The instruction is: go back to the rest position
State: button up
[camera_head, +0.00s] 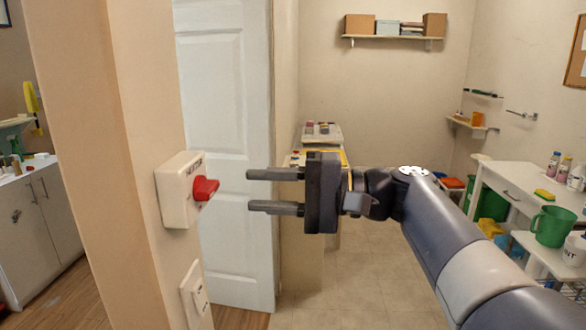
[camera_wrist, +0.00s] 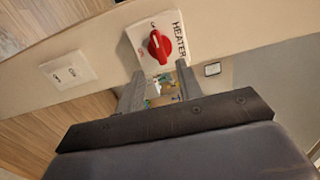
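My gripper (camera_head: 250,191) is open and empty, with its two fingers apart and pointing left. It is in front of the white door and to the right of the heater switch box (camera_head: 172,204) on the wall. The box's red knob (camera_head: 206,188) shows left of the fingertips, with a visible gap between. In the wrist view the red knob (camera_wrist: 158,46) is just beyond the fingertips (camera_wrist: 158,76), and the word "HEATER" reads on its white plate. Nothing is between the fingers.
A white wall switch (camera_head: 195,294) is below the heater box. A white door (camera_head: 222,130) stands behind my gripper. A white table (camera_head: 512,184) and a green bucket (camera_head: 553,226) are at the right. A wall shelf (camera_head: 393,38) holds boxes. Tiled floor (camera_head: 365,285) lies open below my arm.

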aim_at(216, 189)
jog(key=d, duration=0.5)
jog(key=a, duration=0.5)
jog(key=a+p, duration=0.1)
jog(key=a, duration=0.4)
jog(key=shift+w+a+r, duration=0.15)
jog(key=shift+a, duration=0.25)
jog(key=shift+a+f, duration=0.25)
jog(key=shift+d+n+b, duration=0.1)
jog(key=shift+n+b, duration=0.55)
jog(key=shift+n, duration=0.55)
jog(key=n+b, duration=0.1)
jog(key=n, duration=0.4)
jog(key=shift+r+b, duration=0.1)
jog(key=shift+b, duration=0.25)
jog(key=d+b, duration=0.1)
jog(key=d, duration=0.9)
jog(key=shift+s+d+n+b, duration=0.3)
jog(key=shift+s+d+b, duration=0.05)
jog(key=shift+s+b, duration=0.05)
jog(key=shift+r, duration=0.1)
